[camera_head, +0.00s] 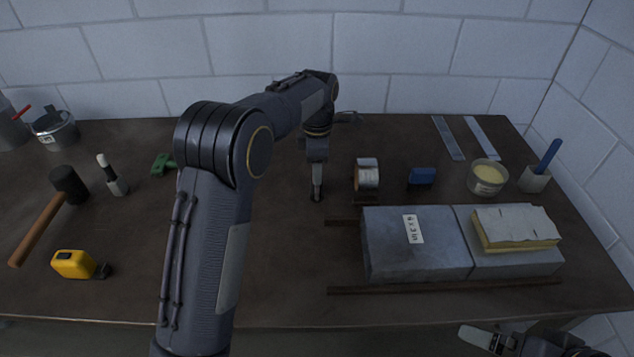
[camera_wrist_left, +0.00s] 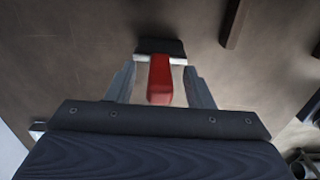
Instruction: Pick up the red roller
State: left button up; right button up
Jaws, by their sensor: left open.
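The red roller (camera_wrist_left: 160,82) shows in the left wrist view with its red handle toward my wrist. A dark roller head with a pale metal part is at its far end. My left gripper (camera_wrist_left: 158,74) is open, one finger on each side of the handle, with a gap visible on both sides. In the head view my left gripper (camera_head: 317,185) points down at the table, and the roller cannot be made out there. My right gripper (camera_head: 485,340) shows partly at the bottom right edge, away from the roller; its jaw state is unclear.
A tape roll (camera_head: 367,175) and a blue block (camera_head: 422,177) stand right of my left gripper. A grey duct board (camera_head: 412,243) lies in front of them, between dark rails. A green tool (camera_head: 165,164) and a hammer (camera_head: 48,216) lie left. Bare table surrounds my gripper.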

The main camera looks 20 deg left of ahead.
pick_arm(q)
jog(key=shift+f, duration=0.6)
grip_shut()
